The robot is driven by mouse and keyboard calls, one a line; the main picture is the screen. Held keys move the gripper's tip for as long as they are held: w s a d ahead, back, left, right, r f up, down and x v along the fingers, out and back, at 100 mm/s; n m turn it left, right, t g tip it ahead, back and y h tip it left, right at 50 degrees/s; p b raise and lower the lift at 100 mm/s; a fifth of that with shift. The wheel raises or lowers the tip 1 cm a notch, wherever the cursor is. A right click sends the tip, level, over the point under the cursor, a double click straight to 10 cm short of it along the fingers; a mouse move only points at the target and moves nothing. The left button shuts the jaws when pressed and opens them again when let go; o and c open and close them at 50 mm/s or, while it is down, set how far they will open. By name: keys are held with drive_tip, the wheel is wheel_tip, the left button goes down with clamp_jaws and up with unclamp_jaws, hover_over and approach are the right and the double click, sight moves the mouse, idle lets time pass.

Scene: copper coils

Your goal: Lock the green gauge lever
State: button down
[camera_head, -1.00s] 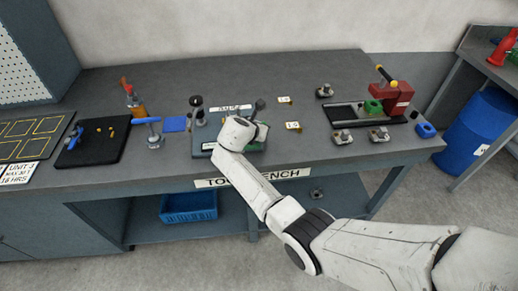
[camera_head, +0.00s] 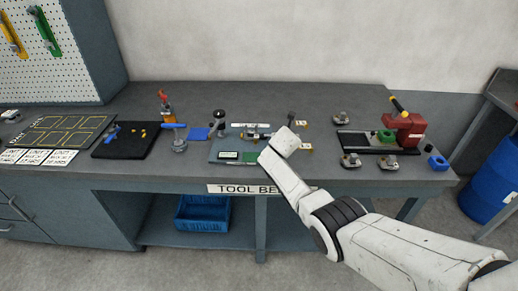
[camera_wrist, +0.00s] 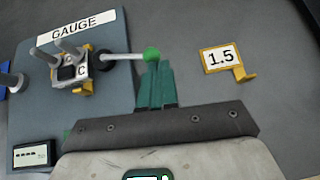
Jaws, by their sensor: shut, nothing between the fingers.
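The gauge lever shows in the wrist view as a thin metal rod with a green ball end (camera_wrist: 152,55). It points right from the metal gauge clamp (camera_wrist: 75,70), which is on the blue-grey gauge plate (camera_wrist: 115,30). My gripper (camera_wrist: 157,66) is shut and empty, with its teal fingers just below the green ball in the picture. I cannot tell whether they touch it. In the head view the gauge plate (camera_head: 222,145) is on the bench, and my wrist covers its right part and hides the fingers.
A yellow 1.5 tag (camera_wrist: 221,58) is right of the plate. In the head view, a red block (camera_head: 405,130) with a green ring and several metal parts stand to the right. A blue-handled tool (camera_head: 176,126) and a black tray (camera_head: 125,145) are to the left.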

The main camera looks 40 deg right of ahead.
drive_tip(key=shift+d+b, duration=0.35)
drive_tip(key=shift+d, duration=0.4)
drive_tip(key=shift+w+d+b, duration=0.2)
drive_tip(key=shift+d+b, duration=0.1)
drive_tip(key=shift+d, duration=0.2)
drive_tip(key=shift+w+d+b, duration=0.2)
drive_tip(key=shift+d+b, duration=0.1)
drive_tip(key=shift+d, duration=0.15)
